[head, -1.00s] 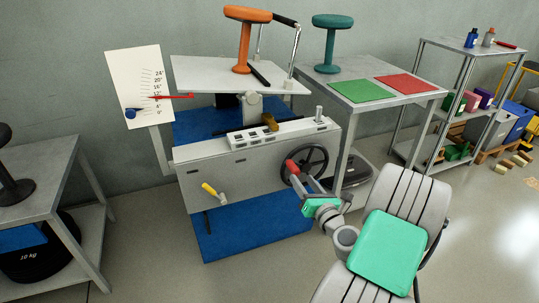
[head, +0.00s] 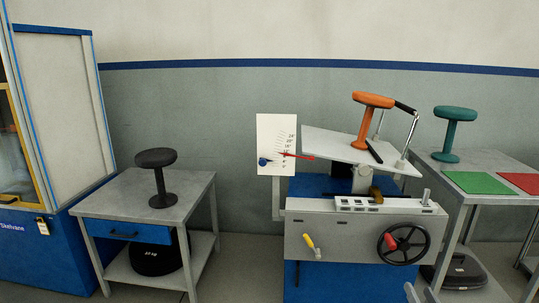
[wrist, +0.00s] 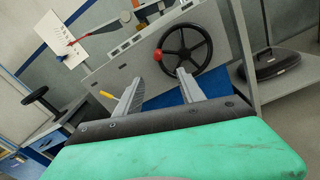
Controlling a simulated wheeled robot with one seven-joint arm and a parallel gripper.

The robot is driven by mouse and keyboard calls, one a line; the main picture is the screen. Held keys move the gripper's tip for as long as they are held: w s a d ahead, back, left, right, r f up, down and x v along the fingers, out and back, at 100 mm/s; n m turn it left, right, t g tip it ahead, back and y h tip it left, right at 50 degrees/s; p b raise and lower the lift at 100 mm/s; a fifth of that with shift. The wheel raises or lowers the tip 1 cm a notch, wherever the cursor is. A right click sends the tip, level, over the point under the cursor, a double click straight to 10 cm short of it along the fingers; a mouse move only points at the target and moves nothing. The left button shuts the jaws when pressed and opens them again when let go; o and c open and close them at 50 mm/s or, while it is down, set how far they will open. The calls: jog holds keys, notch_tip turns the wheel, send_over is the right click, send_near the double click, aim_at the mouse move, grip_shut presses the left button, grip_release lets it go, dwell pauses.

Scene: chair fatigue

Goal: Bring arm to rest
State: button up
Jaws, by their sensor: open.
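My gripper (wrist: 157,84) shows in the wrist view with its two fingers apart and nothing between them. It points toward the front of the grey test machine (head: 350,232), below and before its black handwheel (wrist: 187,48). The handwheel also shows in the head view (head: 425,246) with a red knob. The fingers look clear of the wheel, though the exact distance is hard to tell.
An orange stool (head: 364,118) stands on the machine's tilted white plate (head: 325,143). A teal stool (head: 451,135) and green (head: 477,182) and red (head: 522,182) mats lie on the right table. A black stool (head: 163,180) stands on the left table (head: 120,200). A yellow lever (head: 311,242) juts from the machine.

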jog(key=a+r+n+g+y+p, duration=0.3)
jog(key=a+r+n+g+p, duration=0.3)
jog(key=a+n, duration=0.6)
jog(key=a+r+n+g+y+p, duration=0.3)
jog(key=a+r+n+p, duration=0.5)
jog(key=a+n, duration=0.4)
jog(key=s+a+r+n+g+h+p, duration=0.1)
jog(key=s+r+n+g+h+p, duration=0.1)
jog(key=s+r+n+p, duration=0.4)
jog(key=s+a+r+n+g+h+p, duration=0.1)
jog(key=s+r+n+g+h+p, duration=0.1)
jog(key=s+r+n+p, duration=0.4)
jog(key=s+r+n+g, duration=0.1)
jog(key=s+r+n, duration=0.1)
jog(key=s+n, duration=0.1)
jog(key=shift+s+a+r+n+g, duration=0.3)
jog(key=shift+s+n, duration=0.1)
jog(key=shift+n, duration=0.5)
jog(key=shift+c, duration=0.3)
